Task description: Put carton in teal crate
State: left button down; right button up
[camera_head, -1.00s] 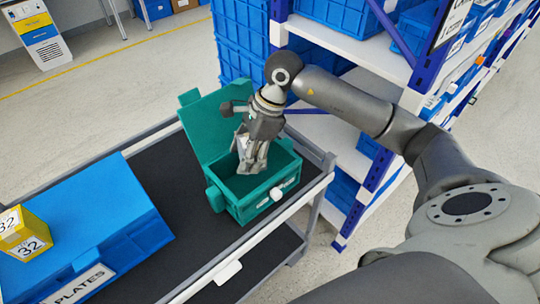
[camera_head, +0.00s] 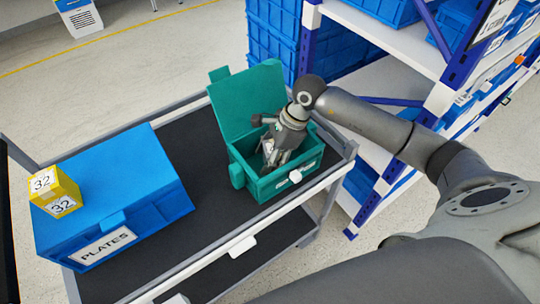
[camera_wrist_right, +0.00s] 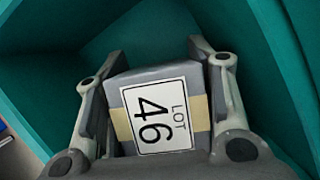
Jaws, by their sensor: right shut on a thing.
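The teal crate (camera_head: 262,188) stands at the right end of the cart with its lid (camera_head: 247,103) open. My right gripper (camera_head: 277,158) reaches down into the crate. In the right wrist view the right gripper (camera_wrist_right: 160,105) is shut on a grey carton (camera_wrist_right: 122,126), one finger on each side. The carton has tan tape and a white label reading "LOT 46". Teal walls surround it. The carton's underside is hidden, so I cannot tell whether it touches the crate floor. My left gripper is not in view.
A blue bin (camera_head: 118,180) labelled "PLATES" stands on the left of the cart (camera_head: 180,138), with a yellow box (camera_head: 68,185) marked 32 on its lid. Dark cart top lies bare between the bin and the crate. A shelf rack (camera_head: 385,42) with blue bins stands behind on the right.

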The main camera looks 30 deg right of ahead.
jog(key=o, duration=0.8)
jog(key=shift+c, duration=0.2)
jog(key=shift+o, duration=0.2)
jog(key=shift+r+p, duration=0.2)
jog(key=shift+p, duration=0.15)
jog(key=shift+d+r, duration=0.25)
jog(key=shift+r, duration=0.05)
jog(key=b+v, duration=0.2)
jog(key=v, duration=0.7)
jog(key=shift+d+r, duration=0.2)
jog(key=shift+r, duration=0.15)
jog(key=shift+s+d+r+b, duration=0.1)
jog(key=shift+r+b, duration=0.05)
jog(key=shift+r, duration=0.2)
jog(key=shift+s+d+r+b, duration=0.1)
jog(key=shift+r+b, duration=0.05)
jog(key=shift+r, duration=0.15)
